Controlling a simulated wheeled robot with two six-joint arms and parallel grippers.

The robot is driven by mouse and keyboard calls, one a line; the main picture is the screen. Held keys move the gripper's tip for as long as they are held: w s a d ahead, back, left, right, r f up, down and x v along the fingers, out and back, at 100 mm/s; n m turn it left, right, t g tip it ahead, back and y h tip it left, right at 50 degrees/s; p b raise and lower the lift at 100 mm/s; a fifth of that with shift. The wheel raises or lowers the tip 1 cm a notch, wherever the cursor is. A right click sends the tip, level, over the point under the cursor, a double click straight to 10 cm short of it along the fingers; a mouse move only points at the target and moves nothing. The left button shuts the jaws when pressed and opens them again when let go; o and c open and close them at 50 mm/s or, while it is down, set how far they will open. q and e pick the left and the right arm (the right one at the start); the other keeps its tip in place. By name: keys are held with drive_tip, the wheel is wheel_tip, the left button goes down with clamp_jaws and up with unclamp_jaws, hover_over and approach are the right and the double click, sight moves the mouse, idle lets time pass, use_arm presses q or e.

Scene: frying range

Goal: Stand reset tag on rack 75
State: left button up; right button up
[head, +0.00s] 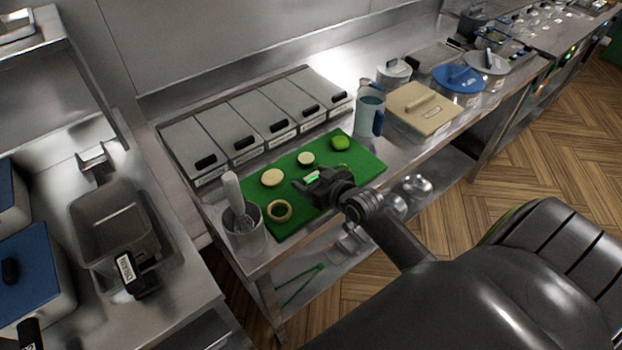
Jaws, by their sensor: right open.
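My right gripper (318,184) is open above the green board (352,153) on the steel counter; its arm comes in from the lower right. A small bright green and white patch shows at its fingers; I cannot tell whether it is part of the gripper or a separate thing. I cannot pick out a reset tag or a rack marked 75 for sure. A black piece with a white label (127,268) sits at the front of a grey metal basin (112,222) on the left; its writing is too small to read surely. My left gripper is not in view.
Several lidded steel bins (232,120) line the counter's back. Round pale pieces, a ring (279,210) and a green piece (340,143) lie on the board.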

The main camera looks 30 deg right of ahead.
sight(311, 175)
drive_tip(key=shift+w+f, duration=0.15)
drive_tip(key=shift+w, duration=0.2)
drive_tip(key=c, duration=1.1)
wheel_tip(311, 175, up, 10)
drive_tip(key=shift+b, duration=0.35)
drive_tip(key=s+a+r+n+y+b, duration=0.1)
drive_tip(key=s+a, duration=0.3)
drive_tip(key=s+a+r+n+g+y+b, duration=0.1)
drive_tip(key=s+a+n+y, duration=0.1)
drive_tip(key=s+a, duration=0.2)
drive_tip(key=s+a+r+n+y+b, duration=0.1)
drive_tip(key=s+a+y, duration=0.1)
drive_tip(key=s+a, duration=0.2)
drive_tip(key=shift+s+a+r+n+g+b, duration=0.15)
drive_tip(key=shift+a+n+g+b, duration=0.2)
drive_tip(key=shift+a, duration=0.2)
